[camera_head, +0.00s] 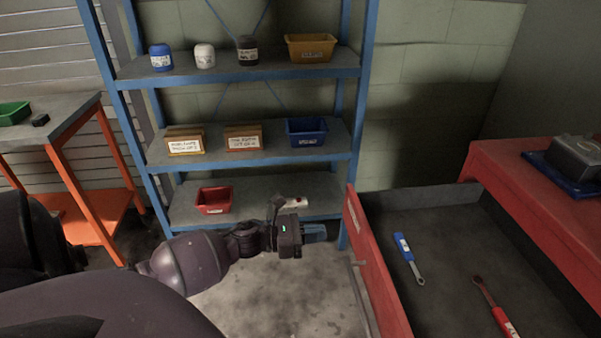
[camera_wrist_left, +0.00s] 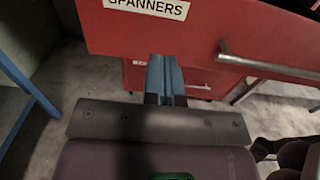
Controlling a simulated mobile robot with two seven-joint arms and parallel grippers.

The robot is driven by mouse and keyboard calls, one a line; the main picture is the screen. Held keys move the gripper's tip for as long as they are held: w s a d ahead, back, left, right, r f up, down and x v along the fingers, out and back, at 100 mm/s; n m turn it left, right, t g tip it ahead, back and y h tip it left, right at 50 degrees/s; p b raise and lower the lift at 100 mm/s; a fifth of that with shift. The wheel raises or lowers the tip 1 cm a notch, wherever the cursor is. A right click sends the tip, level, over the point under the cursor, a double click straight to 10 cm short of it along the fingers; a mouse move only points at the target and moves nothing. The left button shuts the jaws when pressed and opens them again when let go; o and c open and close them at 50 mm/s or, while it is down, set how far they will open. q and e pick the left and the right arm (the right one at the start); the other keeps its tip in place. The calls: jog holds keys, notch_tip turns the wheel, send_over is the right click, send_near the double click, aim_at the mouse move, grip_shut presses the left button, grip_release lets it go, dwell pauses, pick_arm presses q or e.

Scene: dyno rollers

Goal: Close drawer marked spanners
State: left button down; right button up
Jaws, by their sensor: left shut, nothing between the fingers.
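The red drawer (camera_head: 372,262) stands pulled open at the right of the head view, its grey inside showing. Its front carries a white label reading SPANNERS (camera_wrist_left: 148,8) in the left wrist view and a metal bar handle (camera_wrist_left: 268,64). In the drawer lie a blue-handled spanner (camera_head: 407,256) and a red-handled one (camera_head: 494,308). My left gripper (camera_head: 316,233) is shut and empty, just left of the drawer front. Its blue fingers (camera_wrist_left: 165,76) point at the front, below the label and left of the handle; whether they touch it I cannot tell. My right gripper is out of view.
A red cabinet top (camera_head: 500,165) bears a grey item on a blue base (camera_head: 575,160). A blue-framed shelf (camera_head: 235,70) with several bins and jars stands behind my left gripper. An orange-legged table (camera_head: 60,125) is at the left. Bare floor lies left of the drawer.

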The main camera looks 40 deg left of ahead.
aim_at(355, 229)
pick_arm(q)
jog(key=x, duration=0.6)
jog(key=shift+w+d, duration=0.15)
jog(key=shift+w, duration=0.1)
jog(key=shift+w+d, duration=0.1)
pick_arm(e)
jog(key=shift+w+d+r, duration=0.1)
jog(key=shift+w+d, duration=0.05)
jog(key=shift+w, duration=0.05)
